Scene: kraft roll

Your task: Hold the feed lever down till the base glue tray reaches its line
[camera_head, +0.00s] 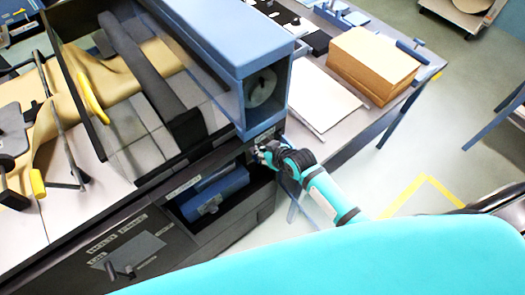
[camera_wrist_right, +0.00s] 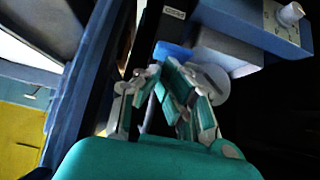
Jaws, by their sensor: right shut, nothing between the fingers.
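My right gripper (camera_head: 262,154) is at the front right corner of the machine, beside an open bay below the blue housing. In the right wrist view the gripper (camera_wrist_right: 165,75) has its fingers together with nothing between them. A small blue piece (camera_wrist_right: 172,50), perhaps part of the feed lever, shows just beyond the fingertips; I cannot tell whether they touch it. A grey disc (camera_wrist_right: 215,82) is right behind the fingers. A blue unit (camera_head: 214,194), perhaps the glue tray, sits in the bay. Its glue level and line cannot be made out. My left gripper is not in view.
The blue housing (camera_head: 215,40) rises above the bay. A blue box with a knob (camera_wrist_right: 291,13) shows in the wrist view. A side table holds a brown stack (camera_head: 372,62) and white sheets (camera_head: 318,95). Kraft paper (camera_head: 110,72) runs across the machine.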

